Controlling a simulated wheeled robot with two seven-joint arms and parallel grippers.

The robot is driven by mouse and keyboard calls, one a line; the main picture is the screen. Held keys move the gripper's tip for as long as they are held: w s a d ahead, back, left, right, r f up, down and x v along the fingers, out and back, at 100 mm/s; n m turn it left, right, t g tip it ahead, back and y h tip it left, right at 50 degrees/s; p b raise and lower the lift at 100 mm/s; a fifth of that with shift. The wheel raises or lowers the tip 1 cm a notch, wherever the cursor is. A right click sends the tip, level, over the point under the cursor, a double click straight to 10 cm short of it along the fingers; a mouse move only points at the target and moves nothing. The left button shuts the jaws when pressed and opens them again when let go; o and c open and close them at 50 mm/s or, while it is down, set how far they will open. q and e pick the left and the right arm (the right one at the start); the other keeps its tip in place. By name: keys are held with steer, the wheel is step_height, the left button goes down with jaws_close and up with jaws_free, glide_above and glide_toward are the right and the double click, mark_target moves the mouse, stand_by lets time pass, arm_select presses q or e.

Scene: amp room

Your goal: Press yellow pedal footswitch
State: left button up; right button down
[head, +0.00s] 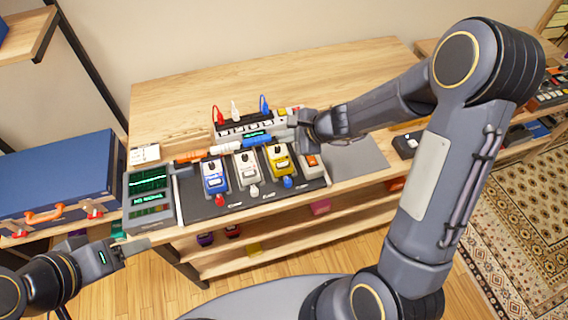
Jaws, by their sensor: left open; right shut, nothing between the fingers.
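The yellow pedal (279,160) sits on the black pedal board (250,199), right of a white pedal (246,170) and a blue pedal (214,178). It has a dark knob at its top, and a blue plug (288,182) lies at its front edge. My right gripper (284,136) is shut and empty, reaching in from the right at the pedal's back edge. Whether it touches the pedal I cannot tell. My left gripper (136,240) is open and empty, low at the table's front left corner, well away from the yellow pedal.
A device with green screens (150,197) stands left of the board. A power strip with red, white and blue plugs (238,127) is behind the pedals. An orange-and-white pedal (312,163) is close on the right. The wooden table top (190,95) is clear at the back.

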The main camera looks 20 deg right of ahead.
steer(key=shift+f, duration=0.1)
steer(key=b, duration=0.7)
glide_above(287, 165)
step_height(287, 165, down, 8)
steer(key=shift+a+r, duration=0.1)
steer(key=shift+f+b, duration=0.4)
steer(key=shift+b, duration=0.2)
stand_by(1.0)
steer(key=shift+f+b, duration=0.45)
steer(key=shift+b, duration=0.1)
steer(key=shift+s+f+b, duration=0.1)
steer(key=shift+f+b, duration=0.35)
steer(key=shift+b, duration=0.15)
stand_by(0.5)
stand_by(0.3)
steer(key=shift+r+p, duration=0.75)
steer(key=shift+r, duration=0.1)
